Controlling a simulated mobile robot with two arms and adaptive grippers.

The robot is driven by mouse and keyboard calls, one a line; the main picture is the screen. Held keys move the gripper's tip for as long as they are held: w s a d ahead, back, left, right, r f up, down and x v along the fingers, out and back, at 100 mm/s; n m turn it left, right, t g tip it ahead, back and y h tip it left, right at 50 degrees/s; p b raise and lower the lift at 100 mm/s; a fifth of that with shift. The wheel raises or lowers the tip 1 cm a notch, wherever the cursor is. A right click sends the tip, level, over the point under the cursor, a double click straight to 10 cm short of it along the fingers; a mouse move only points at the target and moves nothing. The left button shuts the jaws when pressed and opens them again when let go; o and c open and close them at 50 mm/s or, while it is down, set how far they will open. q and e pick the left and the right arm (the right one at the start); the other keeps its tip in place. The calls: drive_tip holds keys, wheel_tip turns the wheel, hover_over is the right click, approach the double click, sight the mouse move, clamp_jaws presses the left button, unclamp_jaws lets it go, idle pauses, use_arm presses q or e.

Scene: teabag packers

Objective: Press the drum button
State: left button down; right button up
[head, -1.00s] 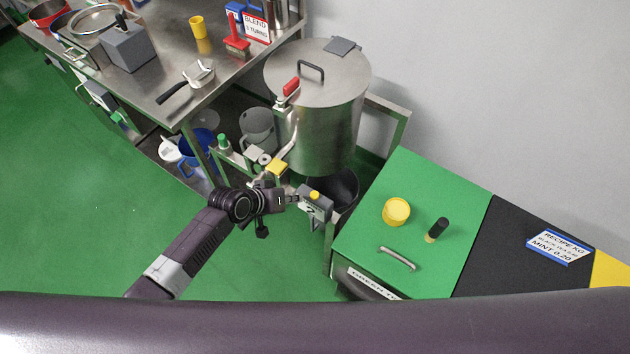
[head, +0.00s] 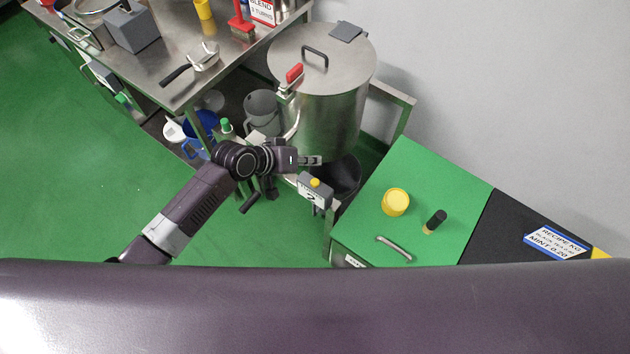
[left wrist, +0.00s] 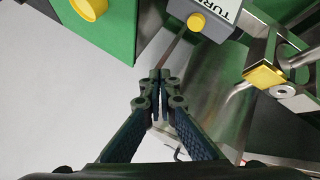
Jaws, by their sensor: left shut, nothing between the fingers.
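The drum button is a round yellow knob (head: 315,183) on top of a small grey box (head: 312,193), beside the steel drum (head: 322,115). In the left wrist view the yellow button (left wrist: 197,22) sits on the box with the letters "TUR" showing. My left gripper (head: 318,160) is shut and empty, just beyond the box in the head view. In the left wrist view its closed fingertips (left wrist: 160,76) point toward the box and appear apart from the button. My right gripper is not in view.
A green cabinet top (head: 370,225) with a yellow lid (head: 396,202) and a black-handled item (head: 436,221) lies right of the box. A steel table (head: 165,60) stands at upper left. A dark bin (head: 345,178) is under the drum. A yellow-topped fitting (left wrist: 265,77) shows in the left wrist view.

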use_arm(q)
drive_tip(key=b, duration=0.7)
hover_over(313, 183)
wheel_tip(313, 183, down, 7)
drive_tip(key=shift+f, duration=0.65)
idle(0.4)
drive_tip(key=shift+f+b, duration=0.3)
drive_tip(key=shift+f, duration=0.1)
drive_tip(key=shift+f+b, duration=0.4)
drive_tip(key=shift+f, duration=0.2)
idle(0.6)
drive_tip(key=shift+r, duration=0.1)
drive_tip(key=shift+r+p, duration=0.9)
drive_tip(key=shift+p, duration=0.1)
